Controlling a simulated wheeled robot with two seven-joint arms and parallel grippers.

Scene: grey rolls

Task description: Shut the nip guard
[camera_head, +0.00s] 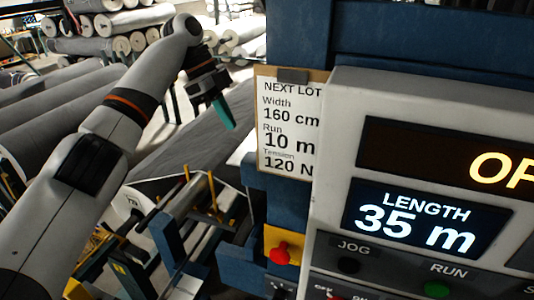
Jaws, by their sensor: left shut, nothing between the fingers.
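My left arm comes in from the left, and its gripper (226,115), with teal fingers, points down above the machine. The gripper is shut and empty, apart from the machine parts below. Under it are a grey web of material (185,140), a pale roller (182,200) and yellow posts (213,190). I cannot tell for sure which part is the nip guard; my arm hides some of the machine at the lower left. The panel's upper display (490,168) shows orange letters starting "OP", cut off at the right edge. My right gripper is out of view.
The control panel (335,170) fills the right side, with a length display (425,217) reading 35 m and a green RUN button (437,289). A clipboard (290,125) hangs beside it. A red button (280,255) sits below. Grey rolls (60,105) lie behind my arm.

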